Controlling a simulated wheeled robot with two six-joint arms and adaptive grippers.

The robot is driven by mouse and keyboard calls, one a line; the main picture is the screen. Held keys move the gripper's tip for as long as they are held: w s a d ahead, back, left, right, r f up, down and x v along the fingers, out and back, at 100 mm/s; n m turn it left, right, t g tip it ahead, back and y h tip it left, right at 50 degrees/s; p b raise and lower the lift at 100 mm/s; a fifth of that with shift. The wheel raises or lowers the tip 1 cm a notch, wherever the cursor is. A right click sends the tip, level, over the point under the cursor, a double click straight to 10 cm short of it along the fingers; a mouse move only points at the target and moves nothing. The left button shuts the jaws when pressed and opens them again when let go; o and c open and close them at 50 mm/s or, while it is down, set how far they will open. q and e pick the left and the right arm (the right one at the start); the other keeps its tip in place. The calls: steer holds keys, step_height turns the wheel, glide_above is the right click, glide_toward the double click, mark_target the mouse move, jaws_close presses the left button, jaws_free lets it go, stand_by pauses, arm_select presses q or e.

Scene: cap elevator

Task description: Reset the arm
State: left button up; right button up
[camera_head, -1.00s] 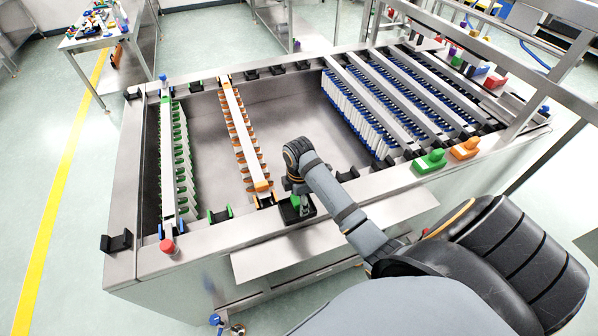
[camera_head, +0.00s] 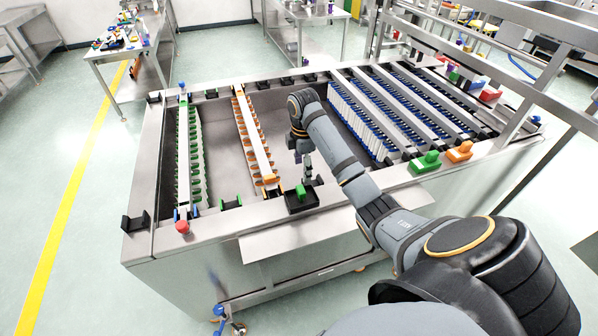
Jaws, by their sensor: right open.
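My right arm reaches in from the lower right over the front edge of the steel tank (camera_head: 215,242). My right gripper (camera_head: 304,180) hangs pointing down, open and apart from things, just above and behind a green block (camera_head: 301,191). The block sits in a small black tray (camera_head: 301,203) on the tank's front rim. The gripper's fingers are small and partly hidden by the arm's wrist. My left gripper is not in view.
Inside the tank are a rack with green clips (camera_head: 195,150), one with orange clips (camera_head: 250,130) and several blue-and-white racks (camera_head: 410,105).

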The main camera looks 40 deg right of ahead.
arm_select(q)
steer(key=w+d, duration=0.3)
arm_select(e)
steer(key=s+a+f+m+t, duration=0.1)
steer(key=s+a+f+m, duration=0.45)
steer(key=s+f, duration=0.3)
steer(key=s+a+m+t+h, duration=0.1)
steer(key=s+a+m, duration=0.25)
steer(key=s, duration=0.35)
steer(key=s+a+m+t, duration=0.2)
steer(key=s+a+m, duration=0.1)
steer(key=s+m, duration=0.25)
step_height(320, 180, down, 31)
steer(key=s+d+g+b, duration=0.2)
steer(key=s+d+b, duration=0.1)
steer(key=b, duration=0.4)
arm_select(q)
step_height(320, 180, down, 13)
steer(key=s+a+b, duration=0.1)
steer(key=b, duration=0.5)
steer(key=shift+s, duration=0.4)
arm_select(e)
steer(key=s+f, duration=0.9)
steer(key=f, duration=0.2)
steer(key=s+f, duration=0.9)
steer(key=f, duration=0.3)
steer(key=shift+s+d+f+g, duration=0.2)
steer(key=shift+d+g, duration=0.15)
steer(key=shift+g, duration=0.05)
